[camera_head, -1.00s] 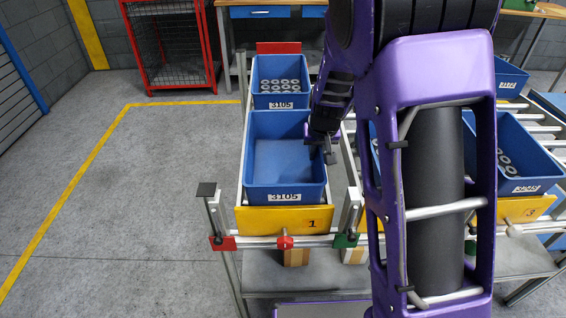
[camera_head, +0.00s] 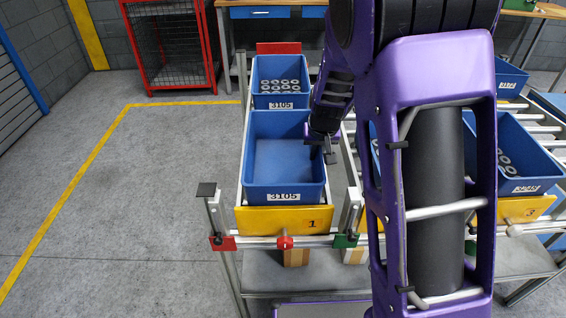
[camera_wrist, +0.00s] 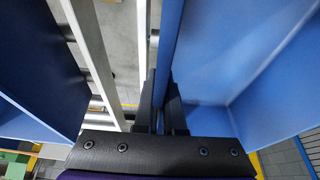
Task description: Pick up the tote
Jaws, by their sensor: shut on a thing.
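The tote is a blue open bin (camera_head: 285,196) labelled 3105, at the front of lane 1 behind a yellow plate marked 1. Its inside looks empty. In the head view my gripper (camera_head: 325,150) is at the tote's right wall, partly hidden by my purple arm. In the wrist view the fingers of my gripper (camera_wrist: 160,105) straddle the wall of the tote (camera_wrist: 200,60), one on each side, and are shut on it. The tote sits level on the lane in the head view.
A second blue bin (camera_head: 280,75) with grey ring parts stands just behind the tote. More blue bins (camera_head: 525,165) stand in lanes to the right. Posts with red and green brackets (camera_head: 346,240) flank the lane front. Open floor (camera_head: 130,220) lies to the left.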

